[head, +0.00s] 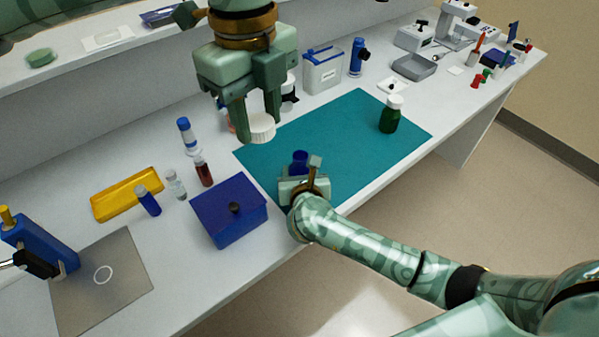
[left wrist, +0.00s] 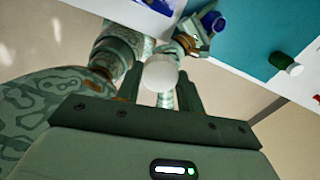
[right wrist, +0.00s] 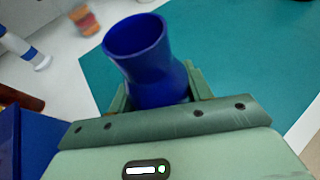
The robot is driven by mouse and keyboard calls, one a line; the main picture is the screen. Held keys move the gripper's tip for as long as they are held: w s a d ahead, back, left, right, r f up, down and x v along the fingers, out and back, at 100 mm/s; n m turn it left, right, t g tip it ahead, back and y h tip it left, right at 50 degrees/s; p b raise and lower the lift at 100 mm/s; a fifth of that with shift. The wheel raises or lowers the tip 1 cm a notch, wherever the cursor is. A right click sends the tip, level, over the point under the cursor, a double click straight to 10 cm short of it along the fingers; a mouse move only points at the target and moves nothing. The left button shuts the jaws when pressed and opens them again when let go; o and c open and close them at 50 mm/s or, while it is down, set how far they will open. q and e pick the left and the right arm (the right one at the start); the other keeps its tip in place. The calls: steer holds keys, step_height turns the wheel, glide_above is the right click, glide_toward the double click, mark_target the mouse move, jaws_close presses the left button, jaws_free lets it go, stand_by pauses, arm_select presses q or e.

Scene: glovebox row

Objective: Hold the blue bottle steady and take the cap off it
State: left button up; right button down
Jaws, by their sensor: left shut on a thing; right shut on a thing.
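The blue bottle (head: 300,159) is on the teal mat (head: 335,130) near its front left edge, gripped by my right gripper (head: 303,180). In the right wrist view the bottle (right wrist: 148,60) stands between the fingers with its wide mouth open and bare. My left gripper (head: 259,117) is shut on a round white cap (head: 262,128), held in the air above and to the left of the bottle, clear of it. The cap also shows between the fingertips in the left wrist view (left wrist: 160,73), apart from the bottle (left wrist: 212,21).
A green bottle with a white cap (head: 390,115) stands on the mat's right part. A dark blue box (head: 228,217) with a knobbed lid is left of my right gripper. Several vials and a yellow tray (head: 127,193) stand further left. The mat's middle is clear.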

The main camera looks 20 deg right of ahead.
steer(key=shift+r, duration=0.15)
steer(key=c, duration=0.6)
jaws_free()
steer(key=shift+f, duration=0.2)
steer(key=shift+c, duration=0.2)
